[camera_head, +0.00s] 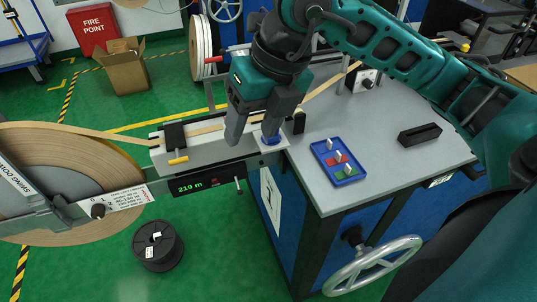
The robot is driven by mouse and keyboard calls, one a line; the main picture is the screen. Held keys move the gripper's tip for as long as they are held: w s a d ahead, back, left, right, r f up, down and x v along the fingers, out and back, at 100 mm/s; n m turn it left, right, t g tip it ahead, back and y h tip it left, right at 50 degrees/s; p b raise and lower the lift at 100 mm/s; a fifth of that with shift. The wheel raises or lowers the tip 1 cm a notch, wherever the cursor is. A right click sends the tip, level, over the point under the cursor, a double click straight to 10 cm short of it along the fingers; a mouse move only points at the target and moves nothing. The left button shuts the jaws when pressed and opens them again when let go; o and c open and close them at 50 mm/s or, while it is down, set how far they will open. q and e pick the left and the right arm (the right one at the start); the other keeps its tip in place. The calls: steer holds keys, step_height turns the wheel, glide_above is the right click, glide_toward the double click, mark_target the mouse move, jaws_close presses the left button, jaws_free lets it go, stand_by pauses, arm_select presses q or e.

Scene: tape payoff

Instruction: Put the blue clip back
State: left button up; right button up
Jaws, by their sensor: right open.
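My right gripper (254,135) points down over the right end of the pale tape guide (208,145). Its two dark fingers are apart. A small blue piece (271,141), which looks like the blue clip, sits at the tip of the right-hand finger, partly hidden by it; I cannot tell whether they touch. A blue tray (350,181) lies on the grey bench to the right. It has red (337,158) and green (346,173) parts with small whitish uprights, and another whitish upright at its far end. My left gripper is out of view.
A large tape reel (128,170) stands at left, its tape running to the guide. A display (207,184) reads 219 m. A black slotted block (419,134) lies on the grey bench (385,165), which has free room around the tray. A handwheel (372,266) juts out in front.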

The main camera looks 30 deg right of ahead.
steer(key=s+a+f+n+g+y, duration=0.1)
steer(key=s+a+g+y, duration=0.15)
steer(key=a, duration=0.25)
steer(key=s+a+n+g+y, duration=0.1)
steer(key=s+a+g+y, duration=0.1)
steer(key=a+y, duration=0.3)
steer(key=a+r+m+t+y, duration=0.1)
steer(key=a+r+m+y, duration=0.4)
steer(key=y, duration=0.5)
steer(key=w+d+f+m+t, duration=0.25)
steer(key=w+m+t, duration=0.55)
steer(key=m+t, duration=0.4)
steer(key=w+d+f+m+t+h, duration=0.3)
steer(key=d+f+m+t+h, duration=0.35)
steer(key=f+m+h, duration=0.45)
steer(key=s+d+f+m+g+h, duration=0.2)
steer(key=s+f, duration=0.3)
steer(key=f, duration=0.5)
steer(key=s+d+f+m+g+h, duration=0.2)
steer(key=s+f+m+g+h, duration=0.2)
steer(key=f, duration=0.7)
steer(key=shift+s+d+m+g+h, duration=0.25)
steer(key=shift+s+m+g+h, duration=0.2)
steer(key=shift+s, duration=0.75)
